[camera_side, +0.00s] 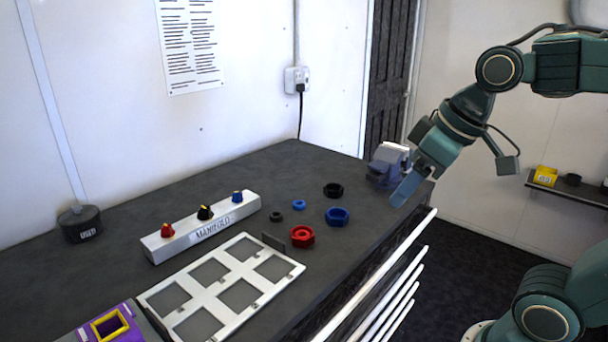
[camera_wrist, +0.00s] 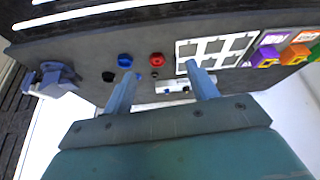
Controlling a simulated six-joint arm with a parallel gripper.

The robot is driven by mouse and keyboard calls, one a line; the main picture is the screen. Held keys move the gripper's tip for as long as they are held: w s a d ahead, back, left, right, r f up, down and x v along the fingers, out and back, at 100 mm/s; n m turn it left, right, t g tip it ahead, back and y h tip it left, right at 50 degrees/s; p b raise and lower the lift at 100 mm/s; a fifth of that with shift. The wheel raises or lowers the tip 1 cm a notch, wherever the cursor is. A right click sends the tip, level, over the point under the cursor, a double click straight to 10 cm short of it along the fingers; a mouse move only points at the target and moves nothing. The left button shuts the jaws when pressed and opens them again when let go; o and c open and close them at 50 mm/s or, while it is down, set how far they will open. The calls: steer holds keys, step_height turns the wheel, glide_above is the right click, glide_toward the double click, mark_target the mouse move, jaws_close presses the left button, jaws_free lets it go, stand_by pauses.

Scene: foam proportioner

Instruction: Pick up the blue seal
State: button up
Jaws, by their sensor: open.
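A small blue ring (camera_side: 299,204), which looks like the blue seal, lies flat on the dark worktop between a small black ring (camera_side: 277,216) and a larger blue ring (camera_side: 337,216). The small blue ring also shows in the wrist view (camera_wrist: 138,76), close to the tip of the left finger in the picture. My gripper (camera_side: 402,192) is open and empty, held above the right end of the worktop, apart from the rings. In the wrist view both fingers of my gripper (camera_wrist: 160,73) are spread, with nothing held between them.
A red ring (camera_side: 302,236) and a larger black ring (camera_side: 333,190) lie nearby. A white manifold (camera_side: 220,228) with coloured knobs and a framed tray (camera_side: 218,286) stand to the left. A grey-blue device (camera_side: 383,168) sits at the worktop's right end, beside my gripper.

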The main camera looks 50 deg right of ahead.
steer(key=w+d+r+n+g+y, duration=0.1)
steer(key=w+d+n, duration=0.1)
steer(key=w, duration=0.7)
steer(key=w+d+r+n+y, duration=0.1)
steer(key=w+d+n, duration=0.1)
steer(key=w, duration=0.6)
steer(key=w+d+f+n+g+y, duration=0.1)
steer(key=w+d+f+n, duration=0.3)
steer(key=w+d+f, duration=0.6)
steer(key=w+d, duration=0.2)
steer(key=w, duration=0.1)
steer(key=shift+d+f+n, duration=0.15)
steer(key=shift+f+n, duration=0.05)
steer(key=shift+n, duration=0.1)
steer(key=shift+f, duration=0.1)
glide_toward(299, 205)
steer(key=shift+w+d+f, duration=0.1)
steer(key=shift+w+f, duration=0.3)
steer(key=shift+f, duration=0.25)
steer(key=shift+w+d+f, duration=0.1)
steer(key=shift+w+f, duration=0.3)
steer(key=shift+f, duration=0.25)
steer(key=shift+a, duration=0.1)
